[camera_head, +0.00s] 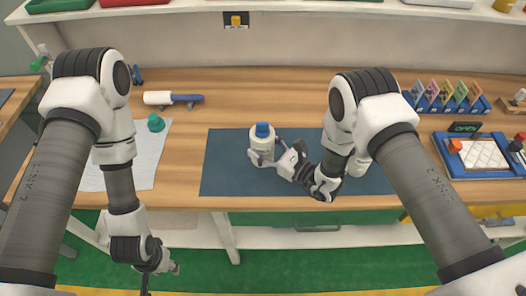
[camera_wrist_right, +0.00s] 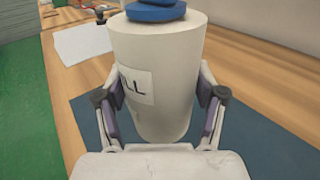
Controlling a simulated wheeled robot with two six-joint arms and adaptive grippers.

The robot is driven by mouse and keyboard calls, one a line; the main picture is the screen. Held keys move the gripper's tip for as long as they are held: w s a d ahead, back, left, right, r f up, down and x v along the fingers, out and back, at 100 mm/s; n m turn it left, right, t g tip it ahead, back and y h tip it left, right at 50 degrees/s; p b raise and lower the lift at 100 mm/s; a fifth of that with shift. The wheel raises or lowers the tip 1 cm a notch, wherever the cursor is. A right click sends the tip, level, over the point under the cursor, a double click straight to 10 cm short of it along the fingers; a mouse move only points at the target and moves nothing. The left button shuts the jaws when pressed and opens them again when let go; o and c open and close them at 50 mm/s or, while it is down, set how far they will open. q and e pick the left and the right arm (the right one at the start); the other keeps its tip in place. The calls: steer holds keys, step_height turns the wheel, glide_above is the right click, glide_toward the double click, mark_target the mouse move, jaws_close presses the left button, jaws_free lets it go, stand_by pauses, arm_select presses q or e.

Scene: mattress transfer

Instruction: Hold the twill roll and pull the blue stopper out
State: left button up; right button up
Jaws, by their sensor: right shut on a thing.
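The twill roll (camera_head: 262,144) is a white cylinder standing upright over the dark blue mat in the head view. The blue stopper (camera_head: 263,130) sits in its top. My right gripper (camera_head: 262,158) is shut on the roll's lower part from the right. In the right wrist view the roll (camera_wrist_right: 162,75) fills the middle between my fingers, with a label partly reading "LL". The stopper (camera_wrist_right: 155,10) is cut off by the top edge there. My left gripper (camera_head: 146,292) hangs low in front of the table, at the bottom edge; its fingers are mostly cut off.
The dark blue mat (camera_head: 222,165) is otherwise bare. A white roller with a handle (camera_head: 160,98) lies behind. Card rack (camera_head: 447,100) and a framed tray (camera_head: 480,172) stand at right.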

mark_target(263, 156)
steer(key=shift+f, duration=0.1)
stand_by(0.3)
steer(key=shift+f+b, duration=1.7)
steer(key=shift+f, duration=0.55)
steer(key=o, duration=1.5)
steer(key=v, duration=1.2)
